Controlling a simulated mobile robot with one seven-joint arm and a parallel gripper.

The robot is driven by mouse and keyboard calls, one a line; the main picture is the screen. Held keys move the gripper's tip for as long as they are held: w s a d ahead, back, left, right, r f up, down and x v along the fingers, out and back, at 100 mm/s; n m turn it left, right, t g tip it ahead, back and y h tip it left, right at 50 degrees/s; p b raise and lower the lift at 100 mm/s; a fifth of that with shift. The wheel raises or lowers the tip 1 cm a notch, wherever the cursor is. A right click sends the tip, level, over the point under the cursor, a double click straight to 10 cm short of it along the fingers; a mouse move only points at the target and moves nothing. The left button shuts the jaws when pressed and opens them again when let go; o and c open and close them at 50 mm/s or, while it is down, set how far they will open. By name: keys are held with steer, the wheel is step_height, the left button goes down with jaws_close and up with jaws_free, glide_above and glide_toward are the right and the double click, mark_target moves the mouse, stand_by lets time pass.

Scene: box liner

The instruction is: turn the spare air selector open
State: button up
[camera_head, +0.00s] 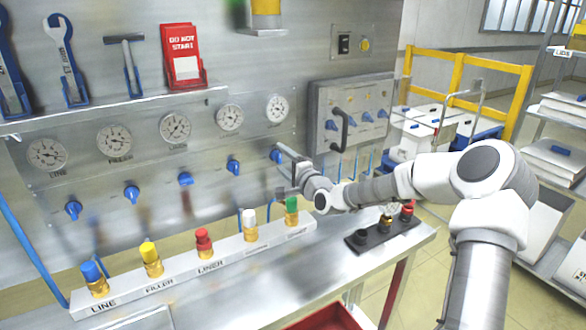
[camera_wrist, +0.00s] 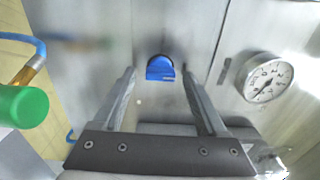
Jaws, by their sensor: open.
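A blue selector knob (camera_head: 276,156) is at the right end of the row on the steel panel, below the rightmost gauge (camera_head: 277,108). Its label is not readable, so I cannot confirm that it is the spare one. My gripper (camera_head: 283,169) is open and in front of this knob, reaching in from the right. In the wrist view the knob (camera_wrist: 160,69) lies between the two fingertips, with a gap on each side. The fingers do not appear to touch it. The exact depth between tips and knob is hard to judge.
Several other blue knobs, such as the one at far left (camera_head: 74,210), run along the panel. Below is a ledge (camera_head: 205,264) with coloured hose fittings, the green one (camera_head: 291,211) closest to my gripper. A control box (camera_head: 352,110) with a black handle stands right.

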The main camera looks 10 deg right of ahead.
steer(key=v, duration=1.7)
